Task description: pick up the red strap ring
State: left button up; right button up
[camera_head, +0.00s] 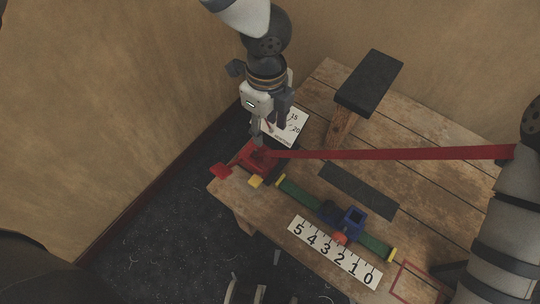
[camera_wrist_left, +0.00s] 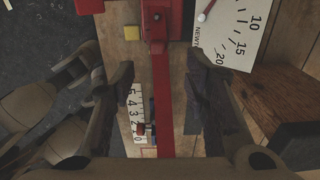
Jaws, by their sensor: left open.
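A red strap (camera_head: 400,153) runs from the red fixture (camera_head: 258,158) on the table's left corner across to the right, where my right arm hides its far end. I cannot make out a separate ring on it. My left gripper (camera_head: 268,131) points down just above the fixture, open. In the left wrist view the strap (camera_wrist_left: 161,85) passes between the open fingers (camera_wrist_left: 158,82), with a gap on both sides. The red fixture (camera_wrist_left: 156,20) lies at the top there. My right gripper cannot be seen; only its arm shows at the right.
A dial board (camera_head: 295,124) stands beside the left gripper. A black-topped post (camera_head: 370,82) rises behind the strap. In front are a blue block (camera_head: 351,219) on a green strip (camera_head: 299,194), a number scale (camera_head: 335,252), and a red outlined square (camera_head: 397,281). Walls stand close behind.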

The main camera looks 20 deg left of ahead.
aim_at(267, 152)
pick_arm(q)
notch_tip(267, 152, down, 11)
jog(key=shift+s+a+r+b, duration=0.1)
jog(key=shift+s+r+b, duration=0.05)
jog(key=shift+b, duration=0.15)
grip_shut()
